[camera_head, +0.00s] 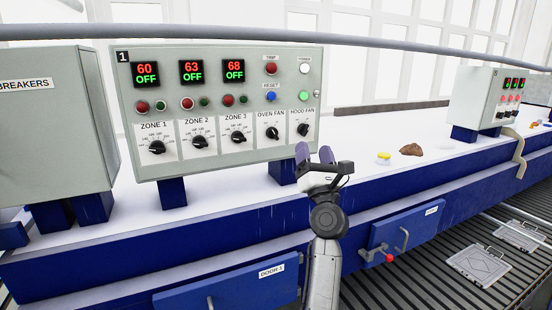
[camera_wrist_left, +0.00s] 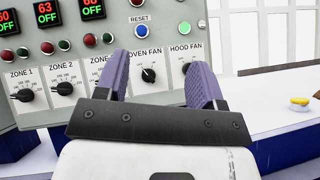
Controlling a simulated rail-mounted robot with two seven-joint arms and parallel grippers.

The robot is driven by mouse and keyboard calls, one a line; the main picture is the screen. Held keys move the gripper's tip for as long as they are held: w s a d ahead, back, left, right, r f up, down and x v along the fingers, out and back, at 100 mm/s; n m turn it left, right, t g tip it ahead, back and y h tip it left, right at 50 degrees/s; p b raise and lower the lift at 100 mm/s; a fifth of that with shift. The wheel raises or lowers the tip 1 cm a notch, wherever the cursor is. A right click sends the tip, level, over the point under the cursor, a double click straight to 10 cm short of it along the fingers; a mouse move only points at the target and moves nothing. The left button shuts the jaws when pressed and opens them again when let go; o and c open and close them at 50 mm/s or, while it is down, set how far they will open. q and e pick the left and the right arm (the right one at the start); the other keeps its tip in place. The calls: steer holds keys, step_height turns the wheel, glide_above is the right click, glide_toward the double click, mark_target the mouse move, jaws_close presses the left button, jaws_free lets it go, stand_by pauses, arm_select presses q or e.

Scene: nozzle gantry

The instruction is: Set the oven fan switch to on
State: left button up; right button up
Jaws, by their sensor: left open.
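The oven fan switch (camera_head: 272,133) is a black knob on a white plate labelled OVEN FAN, low on the grey control panel (camera_head: 245,165). Its exact setting is too small to read. My left gripper (camera_head: 314,153) is open and empty, in front of the panel's lower right, to the right of the switch in the head view. In the left wrist view the oven fan switch (camera_wrist_left: 148,75) shows between the two purple fingers of the open gripper (camera_wrist_left: 160,72), beyond them and apart from them. My right gripper is not in view.
The hood fan knob (camera_head: 303,129) is just right of the switch, and the zone 3 knob (camera_head: 238,136) is left. A grey breakers box (camera_head: 60,140) stands left. A yellow object (camera_head: 384,157) and a brown lump (camera_head: 411,149) lie on the white surface at right.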

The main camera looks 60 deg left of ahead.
mark_target(275, 135)
arm_select(q)
steer(key=a+n+g+h, duration=0.2)
steer(key=a+n, duration=0.2)
steer(key=a, duration=0.2)
steer(key=w+a+n+g+h+b, duration=0.1)
steer(key=a+n+g+h, duration=0.1)
steer(key=a+n, duration=0.2)
steer(key=w+a+f+n+g+h, duration=0.1)
steer(key=a+n, duration=0.4)
steer(key=a, duration=0.5)
steer(key=shift+w+g+h, duration=0.15)
steer(key=shift+g+h, duration=0.65)
steer(key=shift+g, duration=0.2)
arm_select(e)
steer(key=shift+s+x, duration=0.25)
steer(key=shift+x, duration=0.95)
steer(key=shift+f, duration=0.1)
arm_select(q)
steer(key=c, duration=0.9)
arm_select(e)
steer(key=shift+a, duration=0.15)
